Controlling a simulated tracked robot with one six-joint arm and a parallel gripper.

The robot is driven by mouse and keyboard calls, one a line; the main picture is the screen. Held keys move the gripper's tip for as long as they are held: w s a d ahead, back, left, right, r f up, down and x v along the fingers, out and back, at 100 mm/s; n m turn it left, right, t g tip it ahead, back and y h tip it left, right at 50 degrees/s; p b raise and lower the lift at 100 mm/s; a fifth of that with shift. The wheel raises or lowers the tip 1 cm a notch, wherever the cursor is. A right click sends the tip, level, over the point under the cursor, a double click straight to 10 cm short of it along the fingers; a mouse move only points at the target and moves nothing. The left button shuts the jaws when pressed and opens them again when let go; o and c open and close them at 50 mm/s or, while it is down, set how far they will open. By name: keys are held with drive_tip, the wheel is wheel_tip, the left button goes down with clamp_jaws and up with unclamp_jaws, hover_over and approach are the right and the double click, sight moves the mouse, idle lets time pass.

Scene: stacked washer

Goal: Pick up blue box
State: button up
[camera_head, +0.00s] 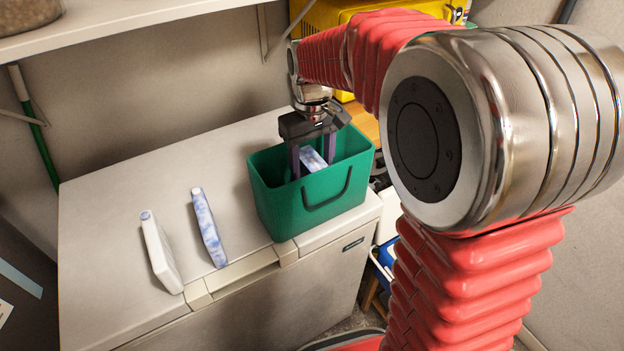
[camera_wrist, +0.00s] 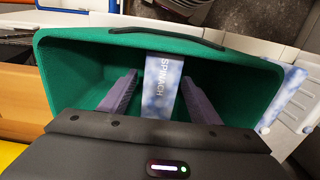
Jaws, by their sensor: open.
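A blue-and-white box marked SPINACH (camera_wrist: 162,82) stands inside the green bin (camera_head: 312,208); it also shows in the head view (camera_head: 312,158). My gripper (camera_wrist: 160,80) reaches down into the bin, fingers open, one on each side of this box with gaps between. In the head view my gripper (camera_head: 313,166) hides part of the box. A second blue-and-white box (camera_head: 208,228) lies on the white chest left of the bin; it shows at the right of the wrist view (camera_wrist: 286,96).
The bin stands at the right end of the white chest (camera_head: 110,255), its black handle (camera_head: 328,192) toward the front. A white box (camera_head: 160,252) lies further left. A shelf (camera_head: 110,15) hangs above at the upper left. A yellow case (camera_head: 325,14) is behind.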

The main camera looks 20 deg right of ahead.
drive_tip(key=shift+c, duration=0.3)
drive_tip(key=c, duration=1.3)
drive_tip(key=shift+r, duration=0.1)
wheel_tip(320, 180, up, 18)
idle(0.4)
